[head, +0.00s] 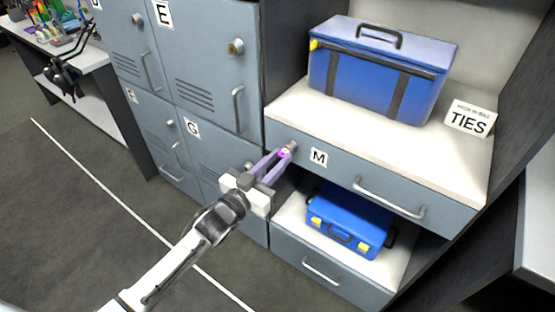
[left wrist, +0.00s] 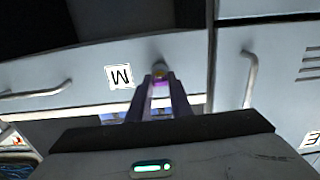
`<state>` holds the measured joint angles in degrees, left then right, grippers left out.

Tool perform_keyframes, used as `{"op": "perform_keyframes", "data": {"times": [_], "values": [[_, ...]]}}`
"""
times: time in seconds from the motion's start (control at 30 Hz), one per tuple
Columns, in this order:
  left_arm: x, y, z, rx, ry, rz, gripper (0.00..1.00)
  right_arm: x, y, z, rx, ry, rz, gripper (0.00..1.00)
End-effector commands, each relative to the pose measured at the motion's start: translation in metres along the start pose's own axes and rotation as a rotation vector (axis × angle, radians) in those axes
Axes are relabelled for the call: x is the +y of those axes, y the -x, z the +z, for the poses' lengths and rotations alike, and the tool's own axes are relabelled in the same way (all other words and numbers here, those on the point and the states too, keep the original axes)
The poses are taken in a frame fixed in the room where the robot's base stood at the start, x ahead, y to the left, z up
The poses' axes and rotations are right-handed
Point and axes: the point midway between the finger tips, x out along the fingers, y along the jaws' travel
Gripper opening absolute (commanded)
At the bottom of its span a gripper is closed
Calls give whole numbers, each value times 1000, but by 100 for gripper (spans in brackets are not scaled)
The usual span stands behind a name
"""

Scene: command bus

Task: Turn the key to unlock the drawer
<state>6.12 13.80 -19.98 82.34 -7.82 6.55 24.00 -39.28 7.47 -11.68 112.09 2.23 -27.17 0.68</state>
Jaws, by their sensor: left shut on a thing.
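The upper drawer (head: 340,178), labelled M, is a closed grey-blue front with a bar handle at its right. It also shows upside down in the left wrist view (left wrist: 90,62). Its round lock (head: 291,146) is left of the M label; the lock also shows in the left wrist view (left wrist: 159,67). My left gripper (head: 281,157) reaches the lock, its purple fingers closed on a small magenta-tinted key (left wrist: 160,83) at the lock face. The fingertips hide most of the key, so its turn angle cannot be told. My right gripper is not in view.
A large blue case (head: 375,75) and a TIES sign (head: 470,119) stand on the countertop above. A smaller blue case (head: 350,222) sits on the shelf below, above a lower drawer (head: 325,265). Grey lockers (head: 205,80) stand left. Open floor (head: 70,210) lies at left.

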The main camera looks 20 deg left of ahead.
Motion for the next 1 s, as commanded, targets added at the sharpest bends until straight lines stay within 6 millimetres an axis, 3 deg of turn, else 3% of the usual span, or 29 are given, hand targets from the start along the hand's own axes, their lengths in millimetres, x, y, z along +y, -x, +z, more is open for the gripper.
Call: {"op": "perform_keyframes", "data": {"times": [0.27,0.37,0.4,0.5,1.0], "values": [[-1,-1,-2,5,-29,0,3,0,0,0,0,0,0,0],[-1,-1,-2,4,-120,-1,3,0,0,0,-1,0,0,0],[-1,-1,-2,4,-113,-1,25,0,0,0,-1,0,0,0],[-1,0,-2,3,-109,-1,41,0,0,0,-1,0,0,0],[0,0,0,1,-107,0,41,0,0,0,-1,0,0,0]]}}
